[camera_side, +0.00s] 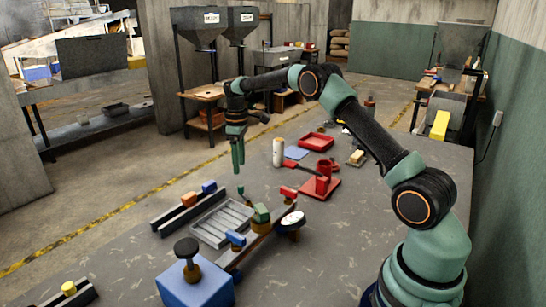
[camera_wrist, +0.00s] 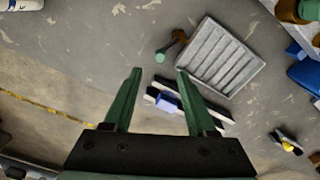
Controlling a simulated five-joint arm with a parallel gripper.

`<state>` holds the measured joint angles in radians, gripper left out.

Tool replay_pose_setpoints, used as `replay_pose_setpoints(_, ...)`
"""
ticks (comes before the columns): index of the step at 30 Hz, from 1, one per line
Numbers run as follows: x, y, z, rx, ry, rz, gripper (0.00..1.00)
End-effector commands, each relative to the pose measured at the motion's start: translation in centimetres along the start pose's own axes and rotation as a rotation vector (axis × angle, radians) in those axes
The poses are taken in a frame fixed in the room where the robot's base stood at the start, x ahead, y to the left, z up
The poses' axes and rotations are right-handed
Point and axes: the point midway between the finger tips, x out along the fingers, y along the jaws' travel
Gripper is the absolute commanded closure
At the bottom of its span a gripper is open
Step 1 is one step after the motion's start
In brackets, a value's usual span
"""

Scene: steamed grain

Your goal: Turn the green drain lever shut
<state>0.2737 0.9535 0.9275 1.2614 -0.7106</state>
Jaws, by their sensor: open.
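The green drain lever (camera_side: 241,190) is a small round green knob on a short dark arm, at the back corner of a grey ribbed tray. In the wrist view, its green knob (camera_wrist: 160,57) shows just beyond and between my fingertips, and its dark arm runs up and right toward the tray. My gripper (camera_side: 238,172) points down above the lever, apart from it in the side view. In the wrist view, my gripper (camera_wrist: 159,71) is open, with nothing between its two green fingers.
The grey ribbed tray (camera_side: 208,235) lies beside the lever; it also shows in the wrist view (camera_wrist: 214,58). A white cylinder (camera_side: 279,153) and red tray (camera_side: 317,142) stand behind.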

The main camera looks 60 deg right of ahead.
Motion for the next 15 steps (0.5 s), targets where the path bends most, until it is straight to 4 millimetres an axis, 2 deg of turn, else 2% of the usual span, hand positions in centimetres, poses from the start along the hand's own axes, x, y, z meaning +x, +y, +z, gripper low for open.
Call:
replay_pose_setpoints(1,1.1,-0.1,0.1,0.0,-0.003,-0.003,0.43)
replay_pose_setpoints(6,4.4,-0.1,0.1,0.0,-0.003,-0.003,0.43)
replay_pose_setpoints(12,7.2,-0.1,0.1,0.001,-0.002,-0.002,0.43)
replay_pose_setpoints(15,7.9,0.0,0.0,0.001,0.0,0.0,0.43)
